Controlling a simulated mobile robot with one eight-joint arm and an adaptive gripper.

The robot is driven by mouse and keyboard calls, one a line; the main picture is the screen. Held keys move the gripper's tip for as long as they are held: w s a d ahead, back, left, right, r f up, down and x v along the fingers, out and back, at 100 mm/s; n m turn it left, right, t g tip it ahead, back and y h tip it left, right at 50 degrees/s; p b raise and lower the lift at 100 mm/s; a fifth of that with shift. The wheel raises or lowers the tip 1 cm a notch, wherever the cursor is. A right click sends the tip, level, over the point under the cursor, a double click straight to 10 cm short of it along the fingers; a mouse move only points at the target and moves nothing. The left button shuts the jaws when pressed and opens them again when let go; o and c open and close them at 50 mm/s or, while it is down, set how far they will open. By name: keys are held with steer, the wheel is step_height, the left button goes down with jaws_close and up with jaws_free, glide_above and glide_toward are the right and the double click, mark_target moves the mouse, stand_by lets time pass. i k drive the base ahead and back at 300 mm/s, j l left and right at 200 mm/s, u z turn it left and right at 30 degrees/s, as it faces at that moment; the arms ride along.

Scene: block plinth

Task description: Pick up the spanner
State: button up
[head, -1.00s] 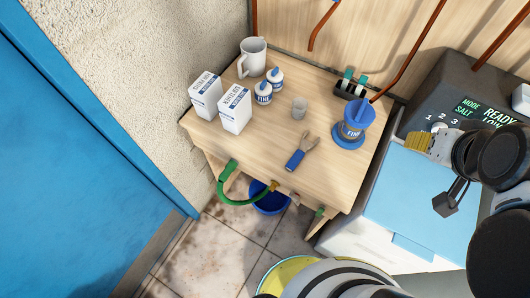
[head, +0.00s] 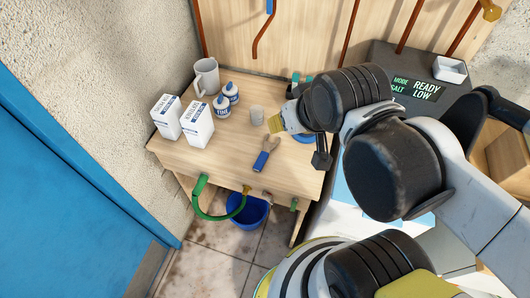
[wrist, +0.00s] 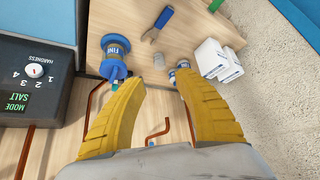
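The spanner (head: 266,155), with a blue handle and a grey open jaw, lies on the wooden table (head: 215,155) near its front edge. In the wrist view it (wrist: 157,25) lies beyond my fingertips, near the top. My gripper (head: 277,123) is above the table, behind and right of the spanner in the head view, and apart from it. In the wrist view its two yellow fingers (wrist: 160,79) are spread with nothing held between them. In the head view the arm hides much of the gripper.
A small grey cup (wrist: 159,60) stands close to the spanner's jaw. A blue FINE container (wrist: 114,58) stands to one side. Two white cartons (head: 183,122), two small bottles (head: 226,99) and a mug (head: 206,76) stand at the table's left. A softener panel (head: 415,90) is at the right.

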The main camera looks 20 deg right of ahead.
mark_target(268, 147)
steer(key=k+z, duration=0.75)
steer(key=k+l+z, duration=0.2)
steer(key=z, duration=0.15)
steer(key=k, duration=0.1)
